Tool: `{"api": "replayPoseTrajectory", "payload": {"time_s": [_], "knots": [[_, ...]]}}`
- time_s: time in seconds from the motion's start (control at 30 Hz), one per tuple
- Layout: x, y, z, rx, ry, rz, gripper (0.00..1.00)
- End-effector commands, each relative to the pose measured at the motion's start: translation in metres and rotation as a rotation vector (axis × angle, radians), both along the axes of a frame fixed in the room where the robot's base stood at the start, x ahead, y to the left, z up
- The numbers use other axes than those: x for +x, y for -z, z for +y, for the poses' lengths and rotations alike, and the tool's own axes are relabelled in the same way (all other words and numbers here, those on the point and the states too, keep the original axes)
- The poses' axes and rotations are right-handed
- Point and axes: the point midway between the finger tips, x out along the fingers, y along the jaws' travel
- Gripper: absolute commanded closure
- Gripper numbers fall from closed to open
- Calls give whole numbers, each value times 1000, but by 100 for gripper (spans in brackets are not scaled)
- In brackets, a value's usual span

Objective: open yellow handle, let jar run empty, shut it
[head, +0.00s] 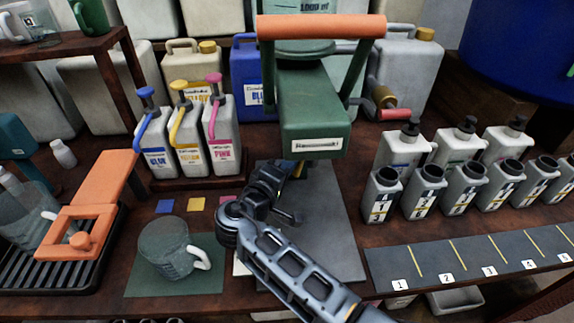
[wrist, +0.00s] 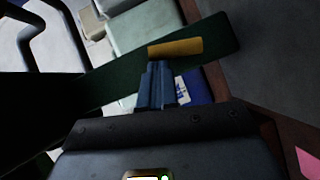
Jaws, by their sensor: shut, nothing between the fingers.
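A green dispenser (head: 312,110) with an orange top bar stands at the back centre. A jar marked in ml (head: 300,6) sits on top of it, cut off by the frame's top edge; its level cannot be read. A yellow handle (wrist: 176,47) lies against a dark green part in the wrist view. Only a small yellow bit (head: 298,169) shows below the dispenser in the head view, mostly hidden by my arm. My gripper (wrist: 158,68) is shut and empty, its fingertips at the yellow handle's lower left edge. I cannot tell whether they touch it.
A mug (head: 174,250) stands on a green mat at front left, beside an orange-levered device (head: 98,195). Blue, yellow and pink pump bottles (head: 186,133) stand behind. Several numbered grey bottles (head: 423,190) line the right, behind a numbered strip (head: 465,265).

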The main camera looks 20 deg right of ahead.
Motion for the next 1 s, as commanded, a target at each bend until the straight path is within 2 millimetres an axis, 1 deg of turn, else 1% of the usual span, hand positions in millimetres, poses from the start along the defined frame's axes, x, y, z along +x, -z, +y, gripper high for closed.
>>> {"api": "replayPoseTrajectory", "payload": {"time_s": [0.77,1.0], "knots": [[-1,-3,-3,103,1,-33,100],[-2,-6,-6,192,1,-62,100]]}}
